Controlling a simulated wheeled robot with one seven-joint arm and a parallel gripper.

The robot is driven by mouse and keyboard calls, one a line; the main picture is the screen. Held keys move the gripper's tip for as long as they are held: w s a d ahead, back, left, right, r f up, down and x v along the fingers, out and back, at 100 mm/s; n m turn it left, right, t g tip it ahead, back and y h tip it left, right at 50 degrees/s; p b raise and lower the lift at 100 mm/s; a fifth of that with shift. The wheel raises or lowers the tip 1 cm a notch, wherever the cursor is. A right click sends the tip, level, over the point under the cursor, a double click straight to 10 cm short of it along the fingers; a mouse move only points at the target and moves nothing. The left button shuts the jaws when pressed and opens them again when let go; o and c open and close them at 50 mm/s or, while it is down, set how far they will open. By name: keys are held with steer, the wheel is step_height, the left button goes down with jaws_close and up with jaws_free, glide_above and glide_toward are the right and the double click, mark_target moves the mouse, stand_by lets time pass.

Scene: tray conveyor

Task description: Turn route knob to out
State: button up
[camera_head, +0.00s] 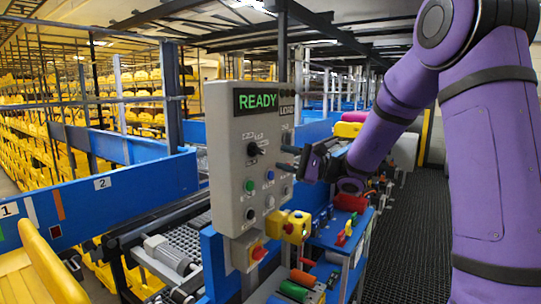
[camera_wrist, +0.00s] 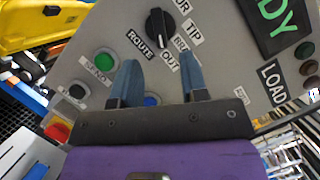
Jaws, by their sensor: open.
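The black route knob (camera_head: 254,149) is on the upper part of the grey control panel (camera_head: 229,185), below the lit READY sign. In the wrist view the knob (camera_wrist: 160,30) is near the top, with labels ROUTE, OUT and TIP around it. The OUT label (camera_wrist: 170,62) is just below it. I cannot tell for sure which label the knob points at. My gripper (camera_head: 288,158) is right of the panel, apart from the knob. In the wrist view my gripper (camera_wrist: 158,65) is open and empty, its two blue fingers reaching toward the knob.
The panel also has a green button (camera_head: 250,186), a blue button (camera_head: 270,175) and a LOAD label (camera_wrist: 274,78). A yellow box with a knob (camera_head: 297,227) and a red button (camera_head: 258,252) are lower down. Blue conveyor rails stand left.

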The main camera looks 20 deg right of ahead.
steer(key=v, duration=0.4)
steer(key=shift+s+d, duration=0.2)
steer(key=shift+d, duration=0.05)
steer(key=s+a+n+g+h, duration=0.4)
steer(key=s+a+n+g, duration=0.45)
steer(key=s, duration=0.75)
steer(key=s+d+n+t+h, duration=0.1)
steer(key=s+d+n+h, duration=0.1)
steer(key=s+h, duration=0.4)
steer(key=s+d+n+t+h, duration=0.1)
steer(key=s+d+n+h, duration=0.1)
steer(key=s+h, duration=0.4)
steer(key=s+d, duration=0.1)
steer(key=s, duration=0.3)
steer(key=shift+d+h, duration=0.3)
steer(key=shift+d, duration=0.1)
steer(key=shift+f, duration=0.1)
